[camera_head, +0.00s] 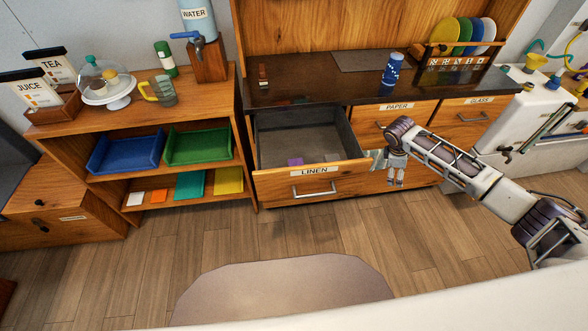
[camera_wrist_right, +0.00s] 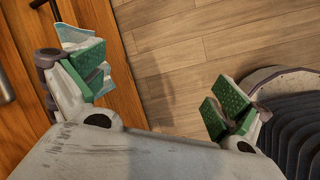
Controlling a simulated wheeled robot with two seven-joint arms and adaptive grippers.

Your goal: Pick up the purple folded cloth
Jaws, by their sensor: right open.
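The purple folded cloth (camera_head: 295,161) lies near the front inside the open drawer labelled LINEN (camera_head: 262,140). It looks small and flat. My right gripper (camera_head: 397,178) is right of that drawer, outside it, in front of the closed drawers and pointing downward. In the right wrist view the gripper (camera_wrist_right: 157,90) has its green-padded fingers wide apart with only floor between them. The cloth does not show in that view. My left gripper is in neither view.
A blue patterned cylinder (camera_head: 391,69) stands on the dark counter (camera_head: 310,85). Shelves with trays (camera_head: 124,153) are at left.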

